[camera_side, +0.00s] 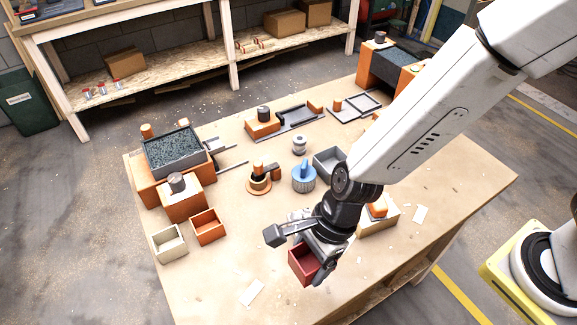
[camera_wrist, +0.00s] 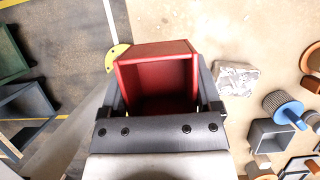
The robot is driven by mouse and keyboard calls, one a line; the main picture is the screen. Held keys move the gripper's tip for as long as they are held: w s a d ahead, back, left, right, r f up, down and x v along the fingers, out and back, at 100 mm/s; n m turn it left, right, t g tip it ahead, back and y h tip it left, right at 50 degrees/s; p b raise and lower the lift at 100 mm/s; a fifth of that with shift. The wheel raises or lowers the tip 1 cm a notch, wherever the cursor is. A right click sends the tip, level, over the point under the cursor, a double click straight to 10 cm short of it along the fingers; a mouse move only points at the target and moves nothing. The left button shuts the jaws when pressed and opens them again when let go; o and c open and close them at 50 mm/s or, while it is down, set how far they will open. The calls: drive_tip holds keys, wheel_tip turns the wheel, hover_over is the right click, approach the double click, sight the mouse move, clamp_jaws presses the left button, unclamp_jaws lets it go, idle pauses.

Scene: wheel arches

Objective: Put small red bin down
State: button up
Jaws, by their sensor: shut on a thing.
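The small red bin (camera_side: 303,263) is an open box with a dark red inside. My gripper (camera_side: 318,262) is shut on it near the front part of the table. In the wrist view the red bin (camera_wrist: 157,82) sits between the two fingers of my gripper (camera_wrist: 160,100), with its open side toward the camera. In the side view the bin looks slightly tilted. I cannot tell whether its base touches the wooden table (camera_side: 220,285).
An orange bin (camera_side: 208,227) and a cream bin (camera_side: 168,243) stand at the left. A grey bin (camera_side: 328,163) and a blue round part (camera_side: 304,178) stand behind my gripper. A white paper (camera_side: 252,292) lies nearby. The front left tabletop is mostly clear.

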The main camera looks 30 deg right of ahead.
drive_tip(key=shift+w, duration=0.1)
drive_tip(key=w+a+f, duration=0.4)
drive_tip(key=w+a, duration=0.2)
drive_tip(key=w, duration=0.1)
hover_over(239, 275)
drive_tip(key=d, duration=0.2)
drive_tip(key=shift+s+a+f, duration=0.1)
drive_tip(key=shift+f, duration=1.25)
drive_tip(key=shift+s+a+f, duration=0.1)
drive_tip(key=shift+f, duration=1.2)
drive_tip(key=shift+w+a+f, duration=0.15)
drive_tip(key=shift+w+f, duration=0.05)
drive_tip(key=shift+f, duration=1.65)
drive_tip(key=shift+f, duration=0.15)
